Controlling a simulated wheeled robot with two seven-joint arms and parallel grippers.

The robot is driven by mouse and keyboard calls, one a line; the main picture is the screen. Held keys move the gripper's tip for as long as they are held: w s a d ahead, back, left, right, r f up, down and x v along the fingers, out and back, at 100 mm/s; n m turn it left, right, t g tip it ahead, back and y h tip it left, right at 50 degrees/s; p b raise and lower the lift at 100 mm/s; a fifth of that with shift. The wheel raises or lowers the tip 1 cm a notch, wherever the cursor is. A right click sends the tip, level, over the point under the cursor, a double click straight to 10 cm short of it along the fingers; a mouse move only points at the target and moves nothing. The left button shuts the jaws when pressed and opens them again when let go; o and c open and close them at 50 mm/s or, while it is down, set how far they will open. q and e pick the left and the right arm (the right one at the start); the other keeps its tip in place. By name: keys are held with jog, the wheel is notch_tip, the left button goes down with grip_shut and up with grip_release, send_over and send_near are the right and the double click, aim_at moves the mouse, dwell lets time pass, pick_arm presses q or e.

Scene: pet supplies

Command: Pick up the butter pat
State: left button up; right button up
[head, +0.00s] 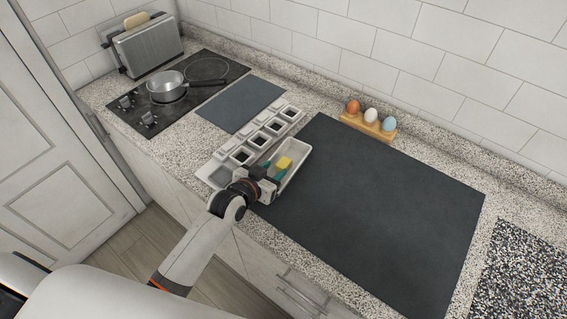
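The yellow butter pat (284,162) sits at the white rectangular dish (297,172) on the counter. Whether it rests on the dish floor or is slightly raised I cannot tell. My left gripper (275,169) reaches over the near end of the dish, just short of the butter. Its two teal-tipped fingers look spread apart, with the butter just beyond the tips. I see no clear contact. My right gripper is not in view.
A row of white compartments (230,159) stands left of the dish. A dark mat (385,215) lies clear to the right. An egg holder (362,127) with three eggs is at the back. A saucepan (166,87) sits on the cooktop beside a toaster (148,47).

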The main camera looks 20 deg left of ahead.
aim_at(281, 165)
pick_arm(q)
jog(key=x, duration=0.4)
jog(key=shift+d+f+p, duration=0.1)
jog(key=shift+f+p, duration=0.15)
jog(key=shift+p, duration=0.1)
jog(key=c, duration=0.7)
jog(key=shift+r, duration=0.15)
